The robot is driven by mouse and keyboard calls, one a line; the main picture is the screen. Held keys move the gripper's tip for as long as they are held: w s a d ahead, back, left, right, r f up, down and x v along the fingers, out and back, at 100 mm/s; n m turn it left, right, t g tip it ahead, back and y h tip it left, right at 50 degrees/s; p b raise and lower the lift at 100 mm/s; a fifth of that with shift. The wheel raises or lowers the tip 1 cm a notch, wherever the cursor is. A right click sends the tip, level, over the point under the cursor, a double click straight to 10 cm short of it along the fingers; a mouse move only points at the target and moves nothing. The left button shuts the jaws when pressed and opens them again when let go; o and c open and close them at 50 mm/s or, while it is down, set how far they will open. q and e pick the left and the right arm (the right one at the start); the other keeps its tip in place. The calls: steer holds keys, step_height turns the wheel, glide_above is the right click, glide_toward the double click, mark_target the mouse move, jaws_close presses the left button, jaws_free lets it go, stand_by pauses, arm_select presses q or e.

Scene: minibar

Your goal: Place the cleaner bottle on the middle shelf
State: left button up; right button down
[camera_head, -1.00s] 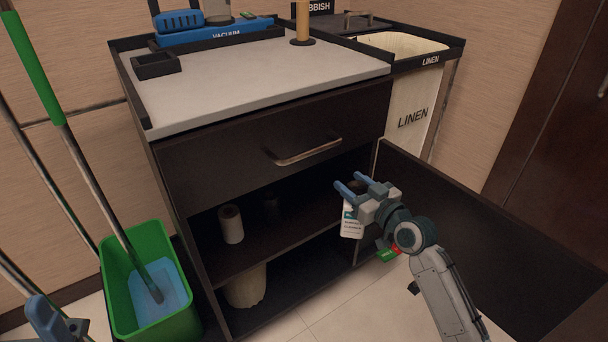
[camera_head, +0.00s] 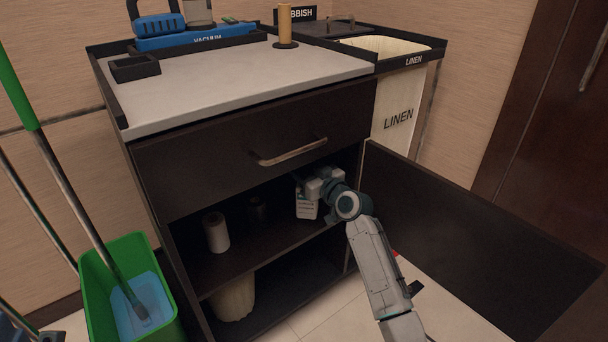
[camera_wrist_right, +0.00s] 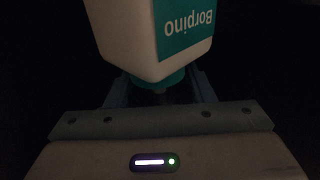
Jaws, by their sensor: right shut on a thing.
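The cleaner bottle (camera_head: 306,210) is white with a teal label; in the right wrist view its body (camera_wrist_right: 140,35) shows upside down, with its teal neck between my fingers. My right gripper (camera_head: 299,183) is shut on the bottle, inside the cabinet's open compartment below the drawer. The bottle hangs over the right part of the middle shelf (camera_head: 245,260); whether its base touches the shelf is unclear. The fingertips are dark and partly hidden. Only a bluish piece, probably my left gripper (camera_head: 12,325), shows at the lower left corner.
A white roll (camera_head: 215,232) and a dark container (camera_head: 258,210) stand on the shelf left of the bottle. The open door (camera_head: 460,250) is right of my arm. The drawer (camera_head: 250,150) is closed above. A green bucket (camera_head: 100,300) stands left.

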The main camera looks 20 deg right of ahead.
steer(key=shift+f, duration=0.6)
steer(key=c, duration=0.7)
jaws_free()
steer(key=shift+o, duration=0.2)
steer(key=shift+r, duration=0.1)
